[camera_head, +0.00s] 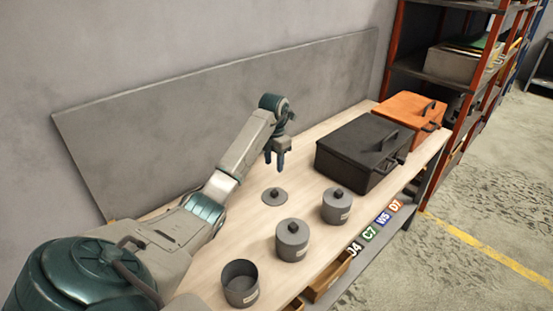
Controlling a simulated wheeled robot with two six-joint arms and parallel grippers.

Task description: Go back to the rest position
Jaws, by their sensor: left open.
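My left arm comes in from the left and reaches over the wooden workbench (190,283). My left gripper (275,168) points down above the bench, open and empty. A loose grey lid (275,198) with a knob lies on the bench below and apart from it. An open grey canister (241,284) without a lid stands near the front. Two more grey canisters, one in the middle (292,243) and one farther right (337,208), stand with lids on. My right gripper is not in view.
A black case (360,158) and an orange case (405,113) stand at the bench's far right end. A grey panel (160,130) rises behind the bench. An orange-framed shelf rack (440,70) stands beyond.

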